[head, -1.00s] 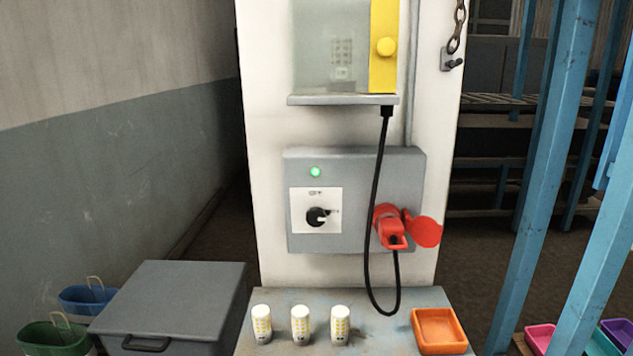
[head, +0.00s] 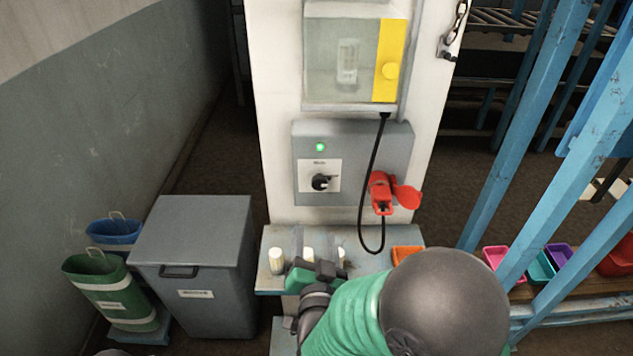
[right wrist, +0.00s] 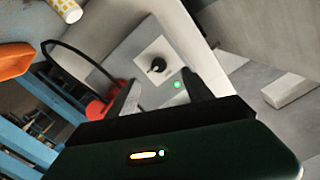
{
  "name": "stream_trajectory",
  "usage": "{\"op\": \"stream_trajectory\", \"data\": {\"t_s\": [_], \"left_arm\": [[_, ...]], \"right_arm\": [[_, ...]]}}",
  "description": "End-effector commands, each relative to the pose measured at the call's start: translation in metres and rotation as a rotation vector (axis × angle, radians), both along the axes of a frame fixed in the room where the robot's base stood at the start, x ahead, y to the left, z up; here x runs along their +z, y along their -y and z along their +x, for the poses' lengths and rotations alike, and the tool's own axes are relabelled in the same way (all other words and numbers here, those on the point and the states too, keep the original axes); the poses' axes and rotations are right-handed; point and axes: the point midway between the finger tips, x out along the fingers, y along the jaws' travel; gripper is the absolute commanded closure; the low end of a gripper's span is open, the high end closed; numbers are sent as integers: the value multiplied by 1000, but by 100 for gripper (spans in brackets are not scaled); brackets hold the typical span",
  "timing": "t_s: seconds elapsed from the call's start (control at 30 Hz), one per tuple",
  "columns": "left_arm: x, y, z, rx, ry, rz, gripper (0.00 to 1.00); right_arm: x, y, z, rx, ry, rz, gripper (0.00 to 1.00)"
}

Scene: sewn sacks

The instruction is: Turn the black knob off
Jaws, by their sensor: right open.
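The black knob (head: 320,182) sits on a white square plate on the grey switch box (head: 351,162). Its light mark points to the right. A green lamp (head: 320,147) glows above the plate. My right gripper (head: 325,268) is low in front of the shelf, below the knob and apart from it. In the right wrist view the knob (right wrist: 156,66) and the lit lamp (right wrist: 178,85) show beyond my two dark fingers, which are spread with nothing between them. My left gripper is in neither view.
White patterned cups (head: 276,261) and an orange tray (head: 405,252) stand on the shelf, partly hidden by my arm. A grey bin (head: 193,231) stands left; blue posts (head: 520,120) rise right.

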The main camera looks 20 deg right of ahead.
Motion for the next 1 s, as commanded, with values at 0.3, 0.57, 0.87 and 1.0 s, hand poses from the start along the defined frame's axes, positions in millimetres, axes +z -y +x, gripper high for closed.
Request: {"op": "stream_trajectory", "data": {"t_s": [0.3,0.57,0.87,1.0], "left_arm": [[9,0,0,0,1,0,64],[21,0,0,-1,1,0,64],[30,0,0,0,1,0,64],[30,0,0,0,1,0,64]], "right_arm": [[9,19,34,-28,43,-2,41],[10,34,100,-26,43,-4,41],[9,50,153,-24,43,-5,41],[8,52,159,-22,43,-5,41]]}}
